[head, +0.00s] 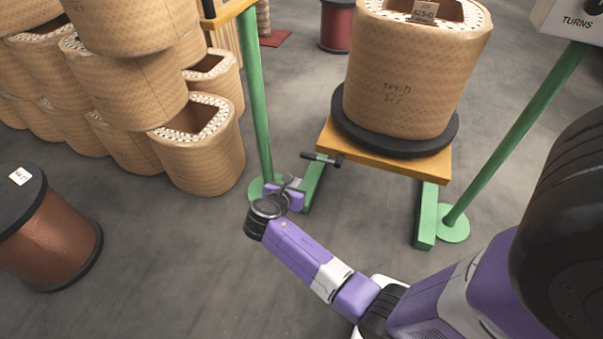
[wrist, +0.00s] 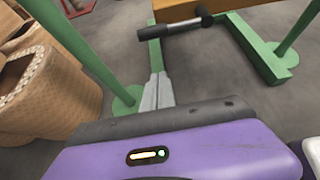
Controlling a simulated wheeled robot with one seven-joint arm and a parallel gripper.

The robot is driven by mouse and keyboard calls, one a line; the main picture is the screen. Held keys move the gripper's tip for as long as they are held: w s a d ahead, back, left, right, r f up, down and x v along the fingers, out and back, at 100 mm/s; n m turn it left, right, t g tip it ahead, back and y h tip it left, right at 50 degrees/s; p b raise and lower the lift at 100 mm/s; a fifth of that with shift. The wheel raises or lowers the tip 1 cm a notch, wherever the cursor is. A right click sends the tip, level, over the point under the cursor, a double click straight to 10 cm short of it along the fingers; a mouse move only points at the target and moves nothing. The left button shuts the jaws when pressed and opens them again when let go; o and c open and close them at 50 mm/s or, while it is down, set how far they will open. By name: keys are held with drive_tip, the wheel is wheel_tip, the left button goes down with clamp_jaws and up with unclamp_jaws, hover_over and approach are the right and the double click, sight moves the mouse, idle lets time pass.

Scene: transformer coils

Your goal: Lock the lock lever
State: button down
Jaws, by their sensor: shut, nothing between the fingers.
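A large wound coil (head: 408,75) stands on a black disc on the wooden platform (head: 350,150). Green posts (head: 256,95) flank the green-legged stand (head: 427,215). Stacked coils (head: 200,150) fill the left, and a copper spool (head: 55,240) stands at lower left. The floor between is clear.

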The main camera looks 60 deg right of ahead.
drive_tip(key=s+b+x, duration=0.1)
drive_tip(key=b+x, duration=0.4)
drive_tip(key=x, duration=0.5)
drive_tip(key=shift+w+d+r, duration=0.1)
drive_tip(key=shift+w+r, duration=0.1)
drive_tip(key=shift+r, duration=0.85)
drive_tip(key=shift+w+r, duration=0.25)
drive_tip(key=shift+r, duration=0.8)
drive_tip(key=shift+r, duration=0.15)
